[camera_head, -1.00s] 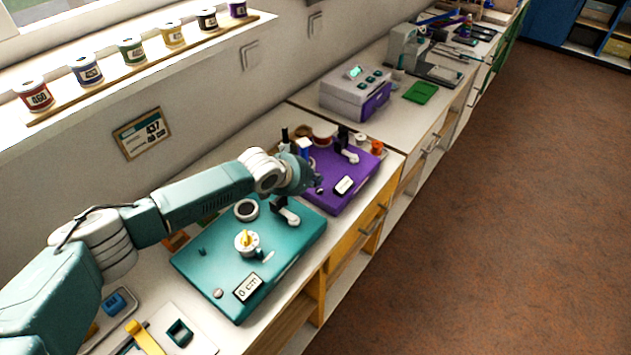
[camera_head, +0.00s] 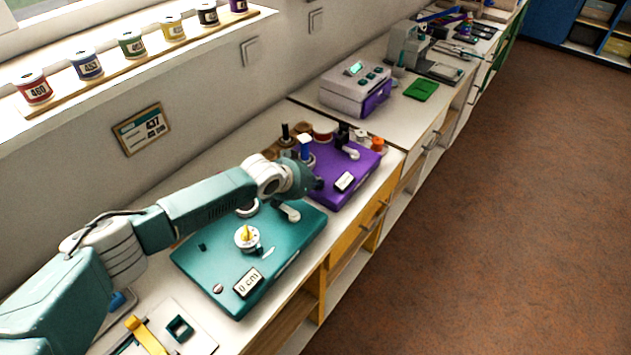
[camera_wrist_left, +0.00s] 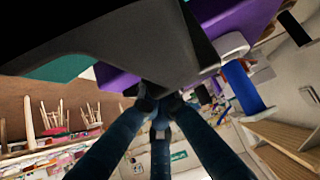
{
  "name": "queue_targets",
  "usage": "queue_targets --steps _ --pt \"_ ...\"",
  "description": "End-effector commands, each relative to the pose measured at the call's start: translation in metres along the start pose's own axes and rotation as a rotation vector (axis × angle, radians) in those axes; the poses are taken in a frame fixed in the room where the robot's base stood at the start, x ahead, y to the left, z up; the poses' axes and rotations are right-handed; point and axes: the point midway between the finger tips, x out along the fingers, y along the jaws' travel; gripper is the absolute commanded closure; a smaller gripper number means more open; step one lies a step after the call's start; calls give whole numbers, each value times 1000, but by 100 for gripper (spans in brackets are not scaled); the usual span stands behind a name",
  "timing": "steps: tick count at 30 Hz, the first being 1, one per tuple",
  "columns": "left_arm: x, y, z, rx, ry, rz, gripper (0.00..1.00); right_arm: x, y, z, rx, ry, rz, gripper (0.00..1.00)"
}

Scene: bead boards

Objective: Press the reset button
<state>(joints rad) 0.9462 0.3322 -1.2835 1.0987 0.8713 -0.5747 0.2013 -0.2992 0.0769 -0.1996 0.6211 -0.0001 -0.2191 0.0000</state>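The teal board (camera_head: 215,265) lies on the bench with a yellow-topped dial (camera_head: 246,237), a "0 cm" display (camera_head: 248,283) and a small round silver button (camera_head: 217,288) at its near corner. No label marks this as the reset button. The purple board (camera_head: 330,195) lies behind it with its own display (camera_head: 344,182). My left gripper (camera_head: 318,184) is above the near edge of the purple board, far from the silver button. In the left wrist view its dark fingers (camera_wrist_left: 159,104) converge with tips close together, and nothing held shows. My right gripper is out of view.
A white and purple machine (camera_head: 357,90) with several buttons and a lit screen stands farther back, beside a green tray (camera_head: 420,90). Several thread spools (camera_head: 86,66) line the sill. Open floor is at the right.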

Motion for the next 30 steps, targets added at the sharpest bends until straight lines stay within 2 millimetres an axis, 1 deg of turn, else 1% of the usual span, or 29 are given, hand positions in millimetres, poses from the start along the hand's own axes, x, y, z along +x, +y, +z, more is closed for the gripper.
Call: queue_targets --steps 1,3,5,8,11,15,16,17,24,30 --pt "2 1 8 -1 -14 0 100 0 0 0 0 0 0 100" --pt "2 1 9 -1 -15 0 100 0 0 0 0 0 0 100" --pt "1 1 8 -1 -16 0 100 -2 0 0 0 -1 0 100" --pt "-5 1 2 -2 -16 1 100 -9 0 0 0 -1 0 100" --pt "-16 1 -10 -3 -14 0 100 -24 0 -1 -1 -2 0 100" --pt "-38 1 -36 -3 -4 -2 100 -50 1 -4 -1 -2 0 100" --pt "-37 0 -26 -2 -5 -1 100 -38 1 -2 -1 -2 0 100" --pt "-42 0 -24 -2 -5 -1 100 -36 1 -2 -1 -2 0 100" --pt "-86 0 -26 0 -1 -2 100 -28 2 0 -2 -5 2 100" --pt "-115 0 -28 -1 1 -2 100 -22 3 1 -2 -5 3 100"
